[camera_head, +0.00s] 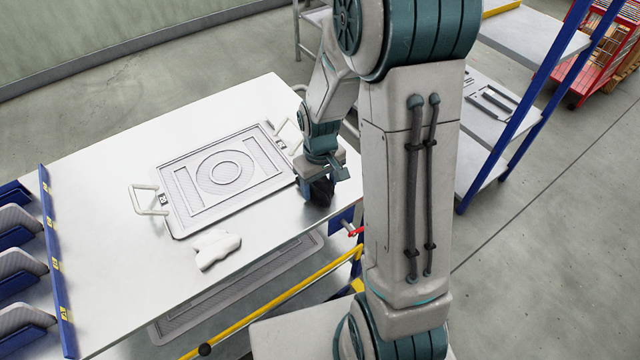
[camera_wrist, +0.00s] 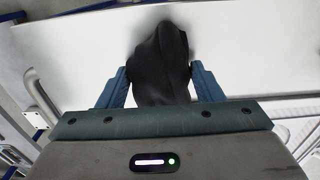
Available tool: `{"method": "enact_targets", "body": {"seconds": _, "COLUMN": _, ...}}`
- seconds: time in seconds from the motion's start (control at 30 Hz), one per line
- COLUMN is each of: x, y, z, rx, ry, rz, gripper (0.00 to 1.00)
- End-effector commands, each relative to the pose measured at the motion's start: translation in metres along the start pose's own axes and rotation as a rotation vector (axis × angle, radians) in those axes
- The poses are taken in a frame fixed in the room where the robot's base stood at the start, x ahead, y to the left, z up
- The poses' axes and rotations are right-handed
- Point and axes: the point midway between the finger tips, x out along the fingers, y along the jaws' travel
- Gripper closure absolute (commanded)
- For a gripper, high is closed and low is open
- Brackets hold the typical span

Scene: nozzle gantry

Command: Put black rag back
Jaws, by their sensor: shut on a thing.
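The black rag (camera_wrist: 160,65) is a crumpled dark cloth between the two blue fingers of my gripper (camera_wrist: 158,85) in the wrist view. My gripper is shut on it. In the head view my gripper (camera_head: 318,180) is low over the right part of the white table (camera_head: 270,100), and the rag (camera_head: 321,192) shows as a dark patch under it. Whether the rag touches the table top cannot be told. A white rag (camera_head: 217,249) lies crumpled near the table's front edge, left of my gripper.
A grey patterned tray (camera_head: 180,222) with wire handles lies mid-table, just left of my gripper. Blue bins (camera_head: 22,262) line the table's left end. A yellow rail (camera_head: 270,305) runs below the front edge. A blue-post shelf (camera_head: 545,75) stands at right. The table's back left is clear.

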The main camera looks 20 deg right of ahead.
Motion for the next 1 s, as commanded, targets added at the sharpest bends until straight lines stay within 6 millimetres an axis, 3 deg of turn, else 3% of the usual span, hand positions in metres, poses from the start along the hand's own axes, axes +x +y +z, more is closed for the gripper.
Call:
{"method": "enact_targets", "body": {"seconds": 0.47, "x": 0.012, "y": 0.000, "z": 0.000, "rx": 0.000, "ry": 0.001, "rz": 0.000, "gripper": 0.61}}
{"method": "enact_targets", "body": {"seconds": 0.5, "x": 0.011, "y": 0.000, "z": 0.000, "rx": 0.000, "ry": 0.001, "rz": 0.001, "gripper": 0.31}}
{"method": "enact_targets", "body": {"seconds": 0.57, "x": 0.011, "y": 0.000, "z": 0.000, "rx": 0.000, "ry": 0.001, "rz": 0.000, "gripper": 0.18}}
{"method": "enact_targets", "body": {"seconds": 0.87, "x": 0.009, "y": 0.000, "z": 0.000, "rx": 0.000, "ry": 0.001, "rz": 0.001, "gripper": 0.18}}
{"method": "enact_targets", "body": {"seconds": 1.0, "x": -0.001, "y": 0.001, "z": -0.001, "rx": 0.000, "ry": 0.005, "rz": 0.002, "gripper": 0.18}}
